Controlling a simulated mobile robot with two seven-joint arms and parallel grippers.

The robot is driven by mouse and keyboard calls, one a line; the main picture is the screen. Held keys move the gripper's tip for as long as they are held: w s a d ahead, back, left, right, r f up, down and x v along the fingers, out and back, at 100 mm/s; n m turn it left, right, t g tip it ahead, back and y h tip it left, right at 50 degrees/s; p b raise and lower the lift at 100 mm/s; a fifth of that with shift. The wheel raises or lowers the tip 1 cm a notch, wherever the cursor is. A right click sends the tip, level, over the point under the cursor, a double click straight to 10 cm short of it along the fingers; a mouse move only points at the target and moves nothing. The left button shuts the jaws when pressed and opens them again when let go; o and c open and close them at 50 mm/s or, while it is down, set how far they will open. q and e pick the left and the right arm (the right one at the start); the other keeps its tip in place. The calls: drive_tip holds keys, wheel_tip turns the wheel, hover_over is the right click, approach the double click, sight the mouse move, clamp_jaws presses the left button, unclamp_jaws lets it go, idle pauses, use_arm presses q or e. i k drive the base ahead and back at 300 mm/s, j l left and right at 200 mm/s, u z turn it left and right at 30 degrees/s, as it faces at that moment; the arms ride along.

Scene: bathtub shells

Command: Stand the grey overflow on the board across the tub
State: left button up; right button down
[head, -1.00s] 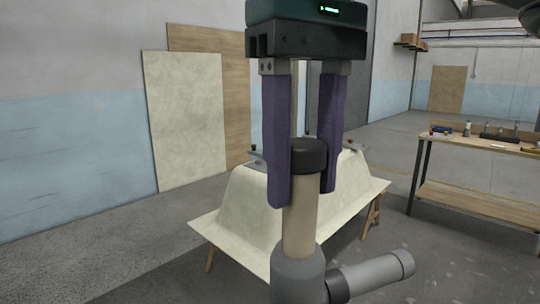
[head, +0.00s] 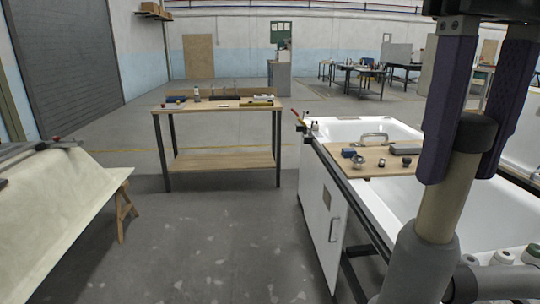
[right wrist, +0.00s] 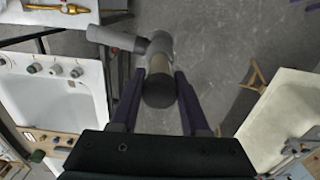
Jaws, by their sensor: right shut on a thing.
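The grey overflow (head: 425,265) is a grey pipe body with a side branch, a tan tube and a black collar on top. My right gripper (head: 460,172) is shut on it near the collar and holds it upright in the air, at the right of the head view. The overflow also shows in the right wrist view (right wrist: 158,52), between the fingers. The wooden board (head: 372,173) lies across the white tub (head: 405,192), beyond and left of the overflow. Several small fittings sit on the board. My left gripper is not in view.
A cream tub shell (head: 60,215) on trestles stands at the left. A wooden workbench (head: 218,105) with tools stands ahead. A black rail (head: 350,195) runs along the tub's near side. Several round fittings (head: 502,258) lie at the lower right. The floor between is clear.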

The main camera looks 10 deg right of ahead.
sight(370, 155)
drive_tip(key=i+l+z, duration=0.2)
drive_tip(key=i+l, duration=0.15)
drive_tip(key=i+l+z, duration=0.2)
drive_tip(key=i, duration=0.35)
drive_tip(key=i+l+z, duration=0.25)
drive_tip(key=i, duration=0.25)
drive_tip(key=i+l+z, duration=0.2)
drive_tip(key=i, duration=0.3)
drive_tip(key=i+l+u, duration=0.15)
drive_tip(key=i+u, duration=0.25)
drive_tip(key=i+l+u, duration=0.4)
drive_tip(key=i, duration=0.15)
drive_tip(key=i+l+u, duration=0.45)
